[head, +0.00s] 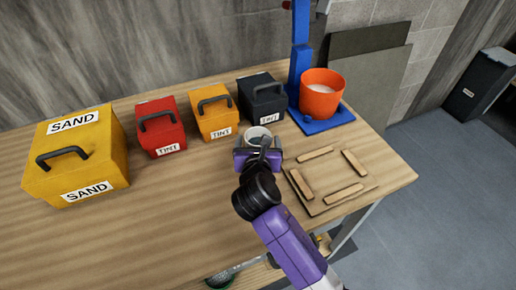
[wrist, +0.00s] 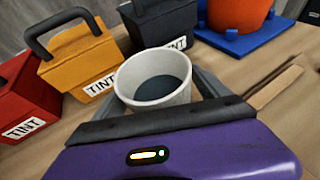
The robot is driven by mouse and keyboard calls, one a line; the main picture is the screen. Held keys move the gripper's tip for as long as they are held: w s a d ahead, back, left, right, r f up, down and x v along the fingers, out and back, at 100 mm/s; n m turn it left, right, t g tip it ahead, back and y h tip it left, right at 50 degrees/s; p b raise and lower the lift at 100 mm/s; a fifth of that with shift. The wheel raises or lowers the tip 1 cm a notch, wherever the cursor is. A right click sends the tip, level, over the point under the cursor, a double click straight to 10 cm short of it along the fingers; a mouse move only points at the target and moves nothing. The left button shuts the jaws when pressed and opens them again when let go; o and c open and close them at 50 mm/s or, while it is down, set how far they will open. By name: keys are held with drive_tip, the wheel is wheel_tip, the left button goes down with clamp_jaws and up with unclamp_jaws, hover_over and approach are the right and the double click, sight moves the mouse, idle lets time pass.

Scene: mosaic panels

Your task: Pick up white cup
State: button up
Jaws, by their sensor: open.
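The white cup (head: 257,133) stands upright on the wooden bench, just beyond my gripper (head: 258,150) in the head view. In the wrist view the cup (wrist: 152,92) shows large at the middle, with a dark inside. My gripper is open. The lower part of the cup is hidden behind my gripper's body.
Behind the cup stand a dark tint box (head: 262,97), an orange one (head: 214,112) and a red one (head: 160,127). A yellow sand box (head: 80,155) is at the left. An orange bucket (head: 321,97) stands on a blue stand (head: 328,123). Wooden strips lie on a panel (head: 318,208) at right.

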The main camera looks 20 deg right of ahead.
drive_tip(key=shift+w+d+f, duration=0.1)
drive_tip(key=shift+w+f, duration=0.05)
drive_tip(key=shift+w, duration=0.1)
drive_tip(key=c, duration=1.6)
drive_tip(key=shift+c, duration=0.6)
